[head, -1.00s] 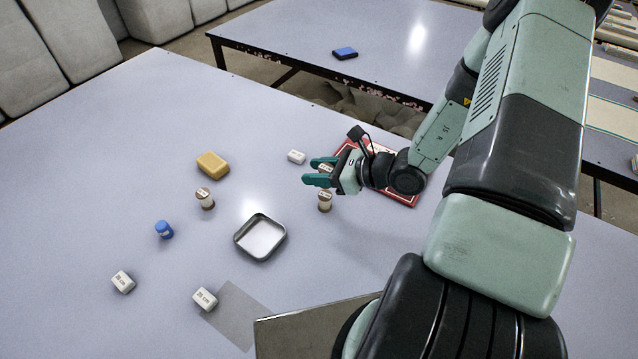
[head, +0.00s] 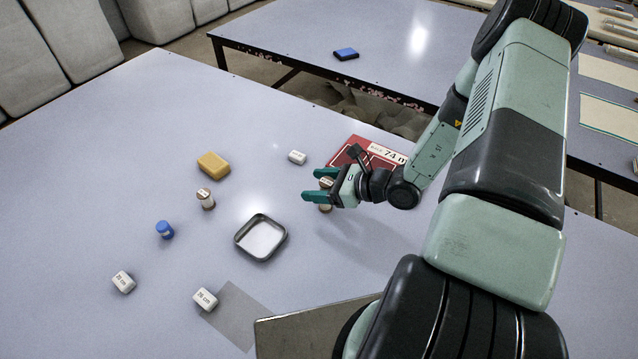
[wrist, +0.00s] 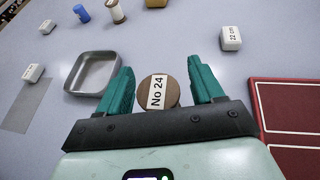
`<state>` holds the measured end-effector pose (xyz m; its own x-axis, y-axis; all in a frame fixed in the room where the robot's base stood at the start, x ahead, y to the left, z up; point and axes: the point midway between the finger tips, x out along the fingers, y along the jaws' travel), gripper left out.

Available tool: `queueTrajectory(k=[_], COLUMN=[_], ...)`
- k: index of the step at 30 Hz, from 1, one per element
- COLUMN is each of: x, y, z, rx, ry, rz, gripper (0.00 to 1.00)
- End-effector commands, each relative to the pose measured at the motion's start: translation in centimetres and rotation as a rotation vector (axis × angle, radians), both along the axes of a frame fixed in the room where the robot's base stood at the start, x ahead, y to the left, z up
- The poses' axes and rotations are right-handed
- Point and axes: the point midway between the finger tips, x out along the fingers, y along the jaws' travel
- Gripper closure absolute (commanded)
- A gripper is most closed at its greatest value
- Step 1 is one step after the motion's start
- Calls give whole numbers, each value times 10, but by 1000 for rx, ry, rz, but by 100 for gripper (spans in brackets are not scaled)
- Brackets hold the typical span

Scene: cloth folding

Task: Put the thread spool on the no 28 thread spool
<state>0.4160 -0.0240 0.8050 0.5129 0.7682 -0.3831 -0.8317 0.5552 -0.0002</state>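A thread spool with a brown top marked "No 24" (wrist: 158,92) stands between the fingers of my gripper (wrist: 160,72). My gripper is open, with a gap on both sides of the spool. In the head view the same spool (head: 326,183) is partly hidden behind the near finger of my gripper (head: 316,185). Another pale spool with a brown top (head: 205,198) stands upright to the left; its label is too small to read. It also shows at the top of the wrist view (wrist: 116,12).
A yellow block (head: 213,166), a blue item (head: 164,230) and several white labelled blocks (head: 297,157) lie around. A red board (head: 350,152) is beside my gripper. The table's left side has free room.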

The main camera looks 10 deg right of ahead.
Motion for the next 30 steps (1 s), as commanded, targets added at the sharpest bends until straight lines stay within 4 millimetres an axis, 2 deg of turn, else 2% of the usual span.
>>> queueTrajectory(k=[8, 21, 25, 30], x=[-2, -47, -56, -61], y=[-5, -71, -85, -92], z=[5, 38, 45, 49], rx=[-2, -2, -1, 0], ry=[-1, -1, -1, 0], rz=[-1, -4, -3, -1], gripper=[33, 33, 33, 33])
